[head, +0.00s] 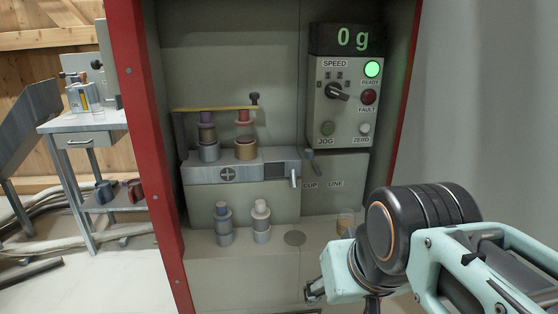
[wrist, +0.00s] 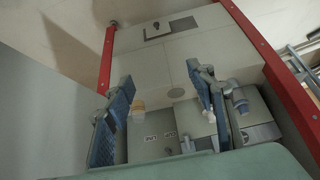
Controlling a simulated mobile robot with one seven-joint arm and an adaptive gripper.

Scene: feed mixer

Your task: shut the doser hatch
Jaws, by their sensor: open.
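The doser (head: 232,176) is a grey metal block on the cabinet's back wall in the head view. A dark square (head: 276,171) shows at the right of its front, with a pale upright handle (head: 295,180) beside it. I take this to be the hatch; whether it stands open is hard to tell. My gripper (head: 314,291) is low at the front in the head view, below and apart from the doser, partly cut off. In the wrist view my gripper (wrist: 161,77) has its blue-padded fingers wide apart, with nothing held between them.
Colored canisters (head: 245,148) stand on the doser under a yellow bar (head: 214,108). Two smaller stacks (head: 224,226) and a small amber cup (head: 345,222) stand on the shelf below. A control panel (head: 345,100) reads 0 g with a green light. Red cabinet posts (head: 143,130) flank the opening.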

